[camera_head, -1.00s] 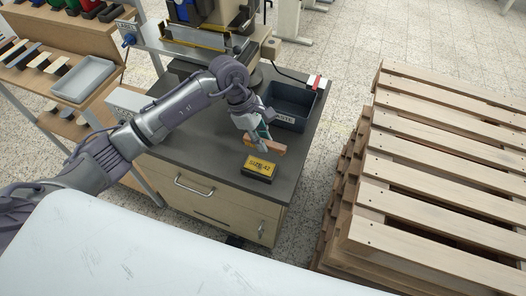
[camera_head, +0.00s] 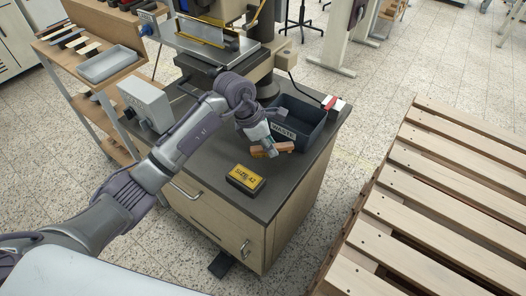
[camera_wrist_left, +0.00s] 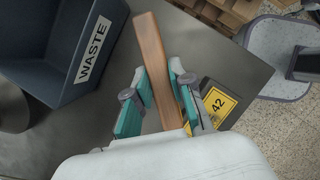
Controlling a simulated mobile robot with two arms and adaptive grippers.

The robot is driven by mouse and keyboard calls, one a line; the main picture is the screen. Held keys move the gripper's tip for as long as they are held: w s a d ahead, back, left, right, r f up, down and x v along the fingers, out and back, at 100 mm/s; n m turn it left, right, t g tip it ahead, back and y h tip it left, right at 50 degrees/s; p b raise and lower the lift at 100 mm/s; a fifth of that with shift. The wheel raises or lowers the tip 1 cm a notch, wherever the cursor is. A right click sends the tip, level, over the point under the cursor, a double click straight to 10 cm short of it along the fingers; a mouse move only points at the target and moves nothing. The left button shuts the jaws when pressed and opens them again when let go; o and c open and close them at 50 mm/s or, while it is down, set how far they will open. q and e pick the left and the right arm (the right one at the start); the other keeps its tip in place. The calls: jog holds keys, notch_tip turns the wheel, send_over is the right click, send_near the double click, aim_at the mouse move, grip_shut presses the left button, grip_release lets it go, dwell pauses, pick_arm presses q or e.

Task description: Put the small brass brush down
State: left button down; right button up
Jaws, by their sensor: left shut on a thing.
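The small brass brush (camera_head: 286,147) shows as a slim wooden bar; its bristles are hidden. My left gripper (camera_head: 269,150) is shut on it, just in front of the waste bin. In the left wrist view the bar (camera_wrist_left: 157,70) runs lengthwise between the teal finger pads of the gripper (camera_wrist_left: 162,88), its far end beside the bin. The brush is over the dark cabinet top (camera_head: 210,165), at or close above it; I cannot tell whether it touches. My right gripper is not in view.
A black and yellow box marked 42 (camera_head: 245,179) lies on the cabinet top in front of the gripper. The dark waste bin (camera_head: 318,130) stands behind. A press (camera_head: 215,45) is at the back. Wooden pallets (camera_head: 440,200) are stacked to the right.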

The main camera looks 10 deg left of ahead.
aim_at(268, 160)
pick_arm(q)
jog(key=shift+w+a+f, duration=0.75)
jog(key=shift+w+a, duration=0.05)
jog(key=shift+a, duration=0.05)
jog(key=shift+w+a+f, duration=0.15)
jog(key=shift+f, duration=0.3)
notch_tip(268, 160, down, 4)
jog(key=shift+r+p, duration=0.25)
jog(key=shift+p, duration=0.1)
jog(key=shift+f, duration=0.1)
jog(key=c, duration=1)
grip_release()
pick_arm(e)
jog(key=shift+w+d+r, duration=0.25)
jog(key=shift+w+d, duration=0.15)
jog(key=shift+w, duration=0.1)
